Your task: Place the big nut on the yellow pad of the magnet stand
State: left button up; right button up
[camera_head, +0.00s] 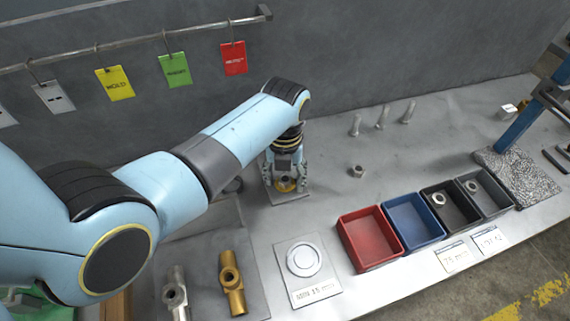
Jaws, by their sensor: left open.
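My left gripper (285,178) points down at the back of the bench, fingers open around a small yellow round part (286,185). This looks like the yellow pad of the magnet stand, on a flat grey plate (290,197). The fingers and wrist hide most of it, and I cannot tell whether a nut lies on the pad. A grey nut (357,171) stands alone on the bench, right of the gripper. A nut (438,198) lies in the black bin and another (471,186) in the grey bin. My right gripper is out of view.
A red bin (368,213), a blue bin (428,211), the black bin (461,211) and the grey bin (501,200) stand in a row. Several bolts (382,117) stand behind.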

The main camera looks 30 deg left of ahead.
aim_at(285, 181)
pick_arm(q)
notch_tip(285, 181, up, 12)
jog(key=p, duration=0.1)
jog(key=shift+f, duration=0.1)
dwell(0.5)
